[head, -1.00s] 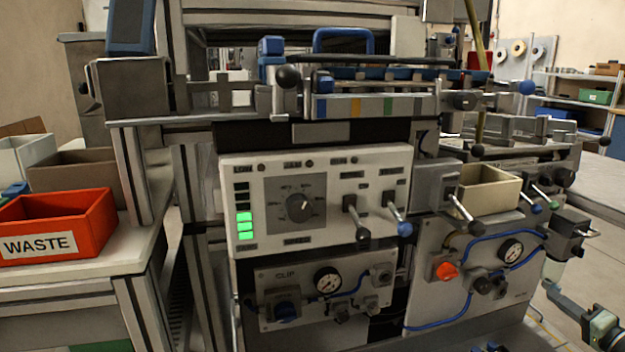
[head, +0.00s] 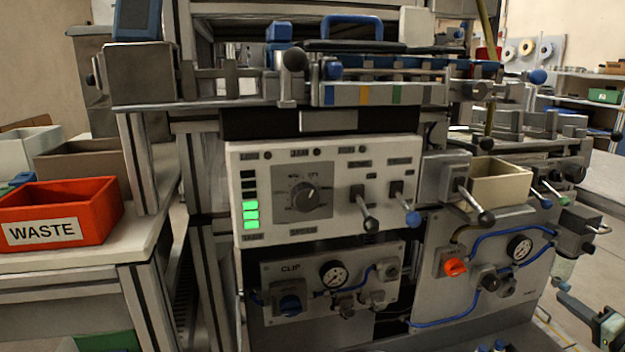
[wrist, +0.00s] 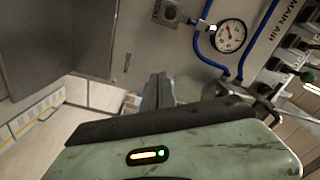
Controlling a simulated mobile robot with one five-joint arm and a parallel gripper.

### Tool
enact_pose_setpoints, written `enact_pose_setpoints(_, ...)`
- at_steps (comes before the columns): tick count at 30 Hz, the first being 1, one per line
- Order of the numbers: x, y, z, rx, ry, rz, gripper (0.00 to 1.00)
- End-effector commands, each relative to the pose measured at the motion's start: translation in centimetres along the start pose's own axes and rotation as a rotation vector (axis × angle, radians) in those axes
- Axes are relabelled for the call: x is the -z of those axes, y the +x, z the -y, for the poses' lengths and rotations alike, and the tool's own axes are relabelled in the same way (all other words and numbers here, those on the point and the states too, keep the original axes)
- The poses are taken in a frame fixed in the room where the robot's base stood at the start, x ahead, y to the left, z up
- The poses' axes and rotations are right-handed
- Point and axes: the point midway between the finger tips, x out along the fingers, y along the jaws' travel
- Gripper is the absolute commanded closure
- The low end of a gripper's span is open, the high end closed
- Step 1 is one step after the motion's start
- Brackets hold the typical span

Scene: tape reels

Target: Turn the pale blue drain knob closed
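At the right of the head view a pale cloudy bowl (head: 563,267) hangs under a grey valve block (head: 577,232). A small bluish part (head: 563,285) shows at its lower end and may be the drain knob; it is too small to tell how it is turned. My gripper (head: 572,303), with a pale green body and dark front, is just below and to the right of it. They look close, but I cannot tell if they touch. In the wrist view the green body and its dark front edge fill the bottom; the fingertips and knob cannot be made out clearly.
The air panel (head: 440,300) carries an orange knob (head: 455,267), a gauge (head: 519,247) and blue hoses. Levers (head: 475,207) jut out from the machine front. Blue-capped items (head: 490,346) stand low in front. A red WASTE bin (head: 60,212) is at left. Floor at right is open.

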Motion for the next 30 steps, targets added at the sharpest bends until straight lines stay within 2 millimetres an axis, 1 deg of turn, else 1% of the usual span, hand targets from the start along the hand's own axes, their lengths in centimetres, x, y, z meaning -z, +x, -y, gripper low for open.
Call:
enact_pose_setpoints(3, 0.1, 0.0, -0.3, 0.000, 0.000, -0.001, 1.00)
enact_pose_setpoints(15, 0.2, 0.0, -0.4, 0.000, 0.001, -0.003, 1.00)
enact_pose_setpoints(22, -0.6, 0.1, -0.8, 0.000, 0.000, -0.002, 1.00)
enact_pose_setpoints(26, -0.6, 0.0, -0.7, 0.000, 0.000, -0.001, 1.00)
enact_pose_setpoints(28, -0.6, -0.4, -0.7, 0.000, 0.000, -0.001, 1.00)
enact_pose_setpoints(30, -0.6, -1.3, -0.7, -0.001, 0.000, -0.002, 1.00)
